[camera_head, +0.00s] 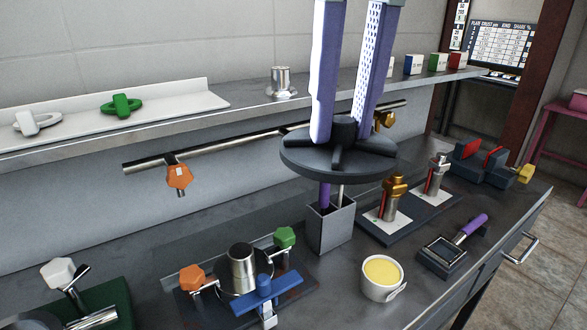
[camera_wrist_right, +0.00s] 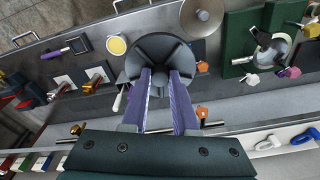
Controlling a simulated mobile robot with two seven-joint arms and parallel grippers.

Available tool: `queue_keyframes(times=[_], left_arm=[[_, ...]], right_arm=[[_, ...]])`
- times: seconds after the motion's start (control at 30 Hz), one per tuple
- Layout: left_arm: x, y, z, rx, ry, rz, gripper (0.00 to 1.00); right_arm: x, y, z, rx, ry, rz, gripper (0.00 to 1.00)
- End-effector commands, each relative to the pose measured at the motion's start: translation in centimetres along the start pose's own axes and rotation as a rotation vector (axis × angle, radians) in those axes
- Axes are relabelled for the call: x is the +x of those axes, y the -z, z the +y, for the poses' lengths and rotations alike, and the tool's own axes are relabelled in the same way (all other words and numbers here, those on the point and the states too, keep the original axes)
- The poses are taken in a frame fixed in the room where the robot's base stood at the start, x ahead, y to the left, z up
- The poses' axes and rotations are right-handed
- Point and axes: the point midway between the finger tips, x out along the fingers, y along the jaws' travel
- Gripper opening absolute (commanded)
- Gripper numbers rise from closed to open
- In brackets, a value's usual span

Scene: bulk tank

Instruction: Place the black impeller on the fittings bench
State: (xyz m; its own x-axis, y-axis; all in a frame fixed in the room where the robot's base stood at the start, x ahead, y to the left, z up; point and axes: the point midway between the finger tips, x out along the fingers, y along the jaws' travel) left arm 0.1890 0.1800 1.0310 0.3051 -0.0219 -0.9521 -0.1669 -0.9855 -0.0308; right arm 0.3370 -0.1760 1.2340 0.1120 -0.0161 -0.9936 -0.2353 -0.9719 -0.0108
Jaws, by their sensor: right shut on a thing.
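The black impeller (camera_head: 300,158) is a dark disc with raised radial vanes and a central hub. My right gripper (camera_head: 345,128) comes down from above with two long purple fingers, shut on the impeller's hub. The disc hangs roughly level above the grey metal bench (camera_head: 345,272), over a square metal holder. In the right wrist view the impeller (camera_wrist_right: 160,48) sits at the tips of the gripper (camera_wrist_right: 162,78). A label naming the fittings bench is not visible. My left gripper is not in view.
The open metal holder (camera_head: 330,228) with upright tools stands just below the disc. Brass and steel fittings (camera_head: 394,193) stand on a dark mat to its right. A white cup with yellow contents (camera_head: 381,276) and a valve assembly (camera_head: 241,268) are nearer. A shelf (camera_head: 240,103) runs behind.

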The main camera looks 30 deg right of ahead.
Motion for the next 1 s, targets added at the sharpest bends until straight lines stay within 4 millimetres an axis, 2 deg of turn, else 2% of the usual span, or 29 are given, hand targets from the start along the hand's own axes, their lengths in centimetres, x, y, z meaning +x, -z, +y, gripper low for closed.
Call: queue_keyframes(times=[0.03, 0.27, 0.5, 0.6, 0.77, 0.83, 1.0], left_arm=[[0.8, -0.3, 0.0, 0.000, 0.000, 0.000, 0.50], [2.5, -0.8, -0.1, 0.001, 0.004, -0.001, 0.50], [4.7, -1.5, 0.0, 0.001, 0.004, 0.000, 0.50], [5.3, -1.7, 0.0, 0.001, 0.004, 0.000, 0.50], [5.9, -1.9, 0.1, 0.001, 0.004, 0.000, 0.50], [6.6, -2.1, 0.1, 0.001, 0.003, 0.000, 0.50], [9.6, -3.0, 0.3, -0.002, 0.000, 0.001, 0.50]], right_arm=[[1.2, 0.0, 0.1, 0.079, -0.005, -0.006, 0.00], [5.1, 0.7, 0.9, 0.513, -0.046, -0.014, 0.00], [10.4, 0.9, 2.5, 1.082, -0.122, -0.009, 0.00], [11.9, 0.8, 3.1, 1.267, -0.154, 0.001, 0.00], [13.5, 0.7, 3.6, 1.418, -0.180, 0.014, 0.00], [14.8, 0.5, 3.7, 1.438, -0.185, 0.014, 0.00], [19.8, -0.2, 3.8, 1.442, -0.187, 0.011, 0.00]])
